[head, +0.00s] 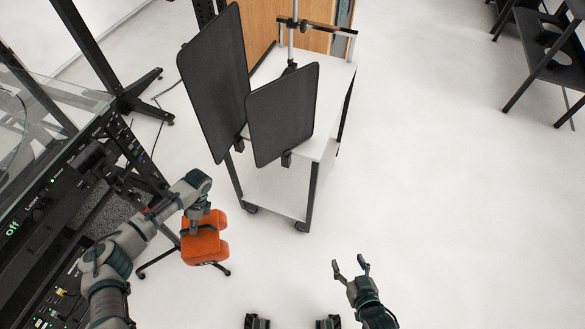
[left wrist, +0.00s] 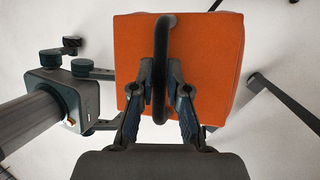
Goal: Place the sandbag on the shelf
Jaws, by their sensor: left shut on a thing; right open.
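An orange sandbag (head: 202,246) hangs from my left gripper (head: 203,222) at the lower left of the head view. In the left wrist view the sandbag (left wrist: 215,62) fills the upper middle, and the fingers of my left gripper (left wrist: 160,75) are shut on its dark handle (left wrist: 163,35). My right gripper (head: 351,268) is open and empty over the bare floor at the lower middle. A white two-level cart (head: 328,95) stands ahead, with a lower shelf (head: 275,188). I cannot tell whether it is the task's shelf.
Two dark panels (head: 213,80) (head: 283,115) stand at the cart's near left side. A black equipment rack (head: 70,200) is close on the left. Dark shelving (head: 548,60) stands at the far upper right. The floor (head: 440,180) to the right is clear.

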